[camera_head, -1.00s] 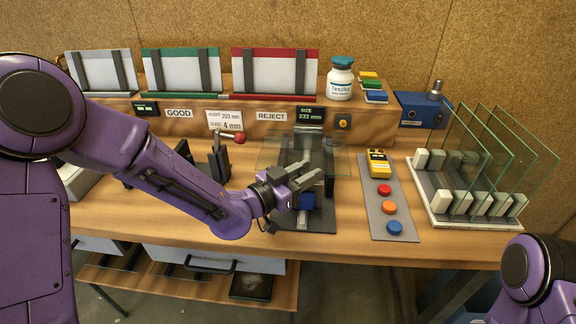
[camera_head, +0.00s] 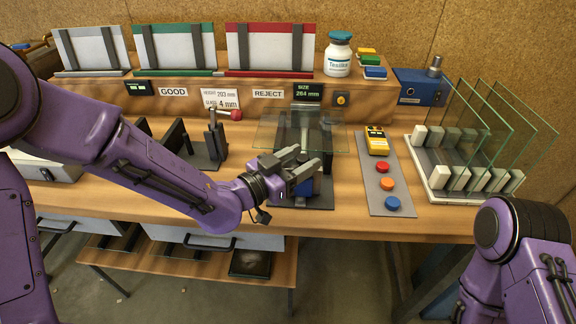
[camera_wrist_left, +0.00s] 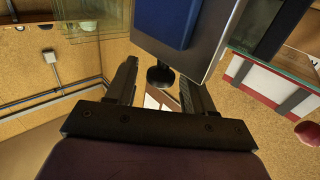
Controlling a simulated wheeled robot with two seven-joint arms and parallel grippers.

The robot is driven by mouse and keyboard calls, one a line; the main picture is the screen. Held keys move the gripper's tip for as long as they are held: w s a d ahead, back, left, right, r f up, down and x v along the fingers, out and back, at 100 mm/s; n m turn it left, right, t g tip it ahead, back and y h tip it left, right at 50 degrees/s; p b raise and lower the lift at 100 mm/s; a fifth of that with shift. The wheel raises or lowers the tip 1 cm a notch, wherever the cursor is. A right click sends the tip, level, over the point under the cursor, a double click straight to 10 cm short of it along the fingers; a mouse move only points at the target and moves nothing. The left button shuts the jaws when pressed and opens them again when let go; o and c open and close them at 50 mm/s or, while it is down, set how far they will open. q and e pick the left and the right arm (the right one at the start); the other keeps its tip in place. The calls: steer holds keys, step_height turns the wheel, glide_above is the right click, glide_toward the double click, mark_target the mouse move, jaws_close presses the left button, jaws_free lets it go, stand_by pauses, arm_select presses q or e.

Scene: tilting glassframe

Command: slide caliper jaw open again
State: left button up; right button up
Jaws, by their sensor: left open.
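The caliper stands on a dark base (camera_head: 322,197) at the front middle of the bench, with an upright metal rail (camera_head: 305,125) and a blue block (camera_head: 312,187) on the sliding jaw. My left gripper (camera_head: 306,160) is open over it and hides part of the jaw. In the left wrist view the blue block (camera_wrist_left: 168,20) sits on a grey plate (camera_wrist_left: 212,38), and a black knob (camera_wrist_left: 160,75) shows between the open fingers. Contact cannot be told. The size display (camera_head: 308,92) reads 264 mm. My right gripper is out of view.
A glass pane (camera_head: 270,136) lies level around the caliper rail. A red-knobbed clamp (camera_head: 217,145) is to the left. To the right are a button panel (camera_head: 370,195) and a rack of upright glass panes (camera_head: 435,190). A bottle (camera_head: 338,58) stands on the shelf.

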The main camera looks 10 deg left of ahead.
arm_select(q)
steer(key=p+v, duration=0.7)
steer(key=v, duration=0.2)
steer(key=shift+s+a, duration=0.2)
steer(key=shift+s, duration=0.05)
